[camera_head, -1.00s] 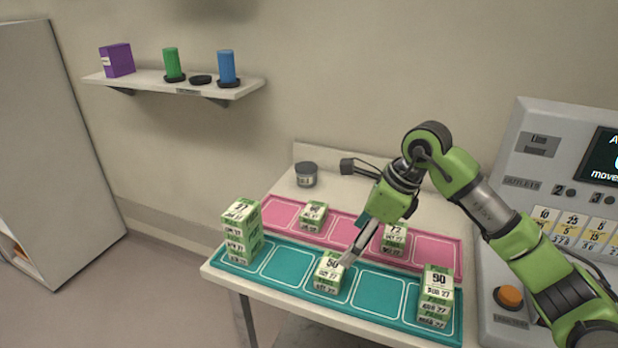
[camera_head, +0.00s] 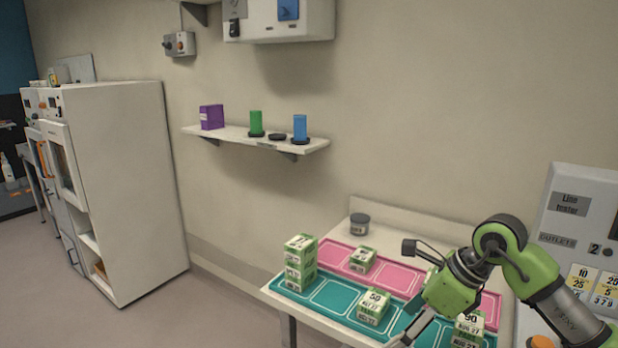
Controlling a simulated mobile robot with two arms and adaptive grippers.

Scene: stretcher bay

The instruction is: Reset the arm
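My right arm comes in from the right, over the table. Its green and black gripper (camera_head: 413,328) points down and left above the teal tray (camera_head: 333,294), between the box marked 50 (camera_head: 373,306) and the box marked 90 (camera_head: 469,326). The fingers are small and dark in this view, and I cannot tell whether they are open or shut. The box marked 50 stands apart from the gripper. The arm partly covers the pink tray (camera_head: 397,278) and a box on it. My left gripper is not in view.
A stack of green and white boxes (camera_head: 300,262) stands at the teal tray's left end. A grey jar (camera_head: 360,224) stands behind the trays. A wall shelf (camera_head: 230,133) holds a purple box and green and blue cylinders. A tester panel (camera_head: 570,205) stands at right.

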